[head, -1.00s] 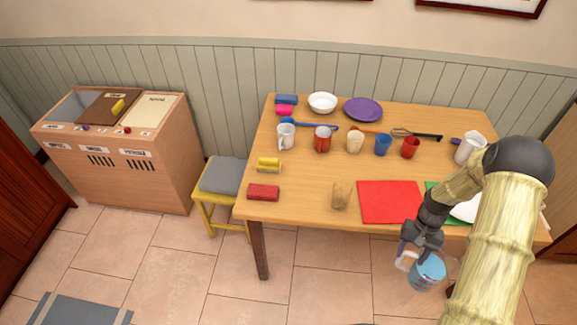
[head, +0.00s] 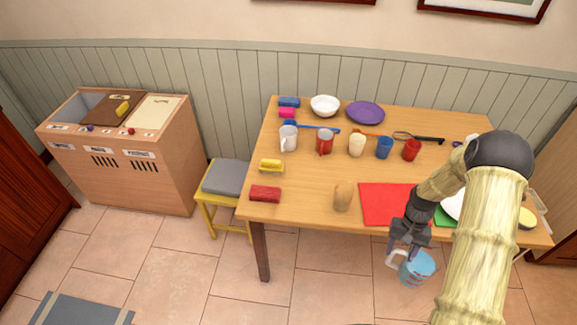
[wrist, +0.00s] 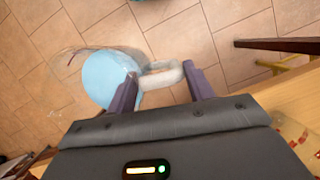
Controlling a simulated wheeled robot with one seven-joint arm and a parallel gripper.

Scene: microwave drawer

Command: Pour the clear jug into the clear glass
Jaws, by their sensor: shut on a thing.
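The clear jug (head: 417,268) holds blue liquid and hangs in front of the table's near edge, over the floor. It looks roughly upright. My gripper (head: 403,252) is shut on its pale handle. In the wrist view the handle (wrist: 160,76) sits between the two fingers (wrist: 160,88), with the blue liquid and the jug's clear wall (wrist: 68,62) to the left. I cannot clearly pick out the clear glass. A faint see-through shape shows at the table's right end, partly behind my arm, but I cannot tell what it is.
The wooden table (head: 310,205) carries a red mat (head: 380,203), a tan lump (head: 343,196), a red block (head: 265,193) and a row of cups, including a white mug (head: 288,138) and a blue cup (head: 384,148). A yellow stool (head: 222,212) stands left. My arm hides the table's right part.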

